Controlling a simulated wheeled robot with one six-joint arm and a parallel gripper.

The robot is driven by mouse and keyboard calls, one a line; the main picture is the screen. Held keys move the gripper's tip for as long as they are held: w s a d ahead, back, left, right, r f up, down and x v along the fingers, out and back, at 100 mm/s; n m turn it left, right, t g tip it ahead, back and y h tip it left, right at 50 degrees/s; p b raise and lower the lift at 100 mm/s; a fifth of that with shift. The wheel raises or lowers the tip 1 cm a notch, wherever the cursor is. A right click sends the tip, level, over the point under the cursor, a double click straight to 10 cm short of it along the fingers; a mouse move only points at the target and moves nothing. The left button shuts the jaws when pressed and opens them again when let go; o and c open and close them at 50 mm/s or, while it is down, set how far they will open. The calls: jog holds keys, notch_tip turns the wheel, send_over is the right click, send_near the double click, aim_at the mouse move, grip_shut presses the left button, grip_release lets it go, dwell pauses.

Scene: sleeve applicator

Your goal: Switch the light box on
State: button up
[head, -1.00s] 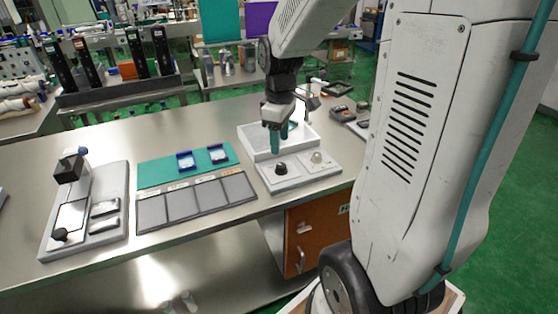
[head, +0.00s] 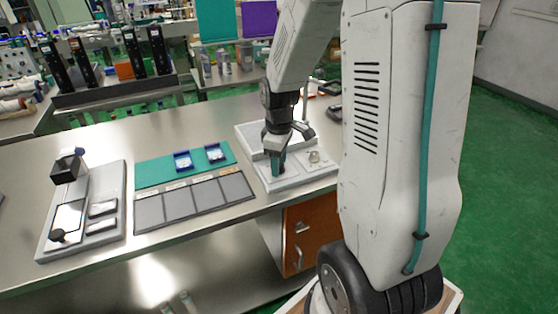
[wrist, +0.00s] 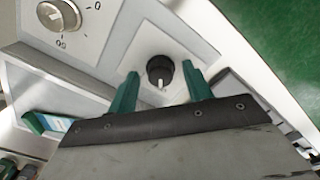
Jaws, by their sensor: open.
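The light box (head: 299,180) is a pale, shallow unit at the table's right front, with a black knob and a silver dial (head: 314,156) on its front panel. In the wrist view the black knob (wrist: 160,66) has a white pointer line, and the silver dial (wrist: 60,14) has printed marks beside it. My gripper (head: 277,168) is over the black knob's place, hiding it in the head view. In the wrist view its green fingers (wrist: 160,78) are open, one on each side of the knob, with gaps showing. I cannot tell how far down they reach.
A green mat (head: 160,172) with two small blue-edged trays and a row of dark grey pads (head: 208,196) lie left of the light box. A grey fixture (head: 112,188) stands at the far left. The table's front edge is close to the panel.

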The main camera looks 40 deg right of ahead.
jog(key=c, duration=1)
jog(key=shift+o, duration=0.2)
jog(key=shift+m, duration=0.3)
jog(key=m, duration=0.9)
jog(key=shift+m, duration=0.4)
jog(key=shift+r+m, duration=0.1)
jog(key=shift+m, duration=1.7)
jog(key=shift+w, duration=0.1)
jog(key=o, duration=1)
jog(key=shift+c, duration=0.2)
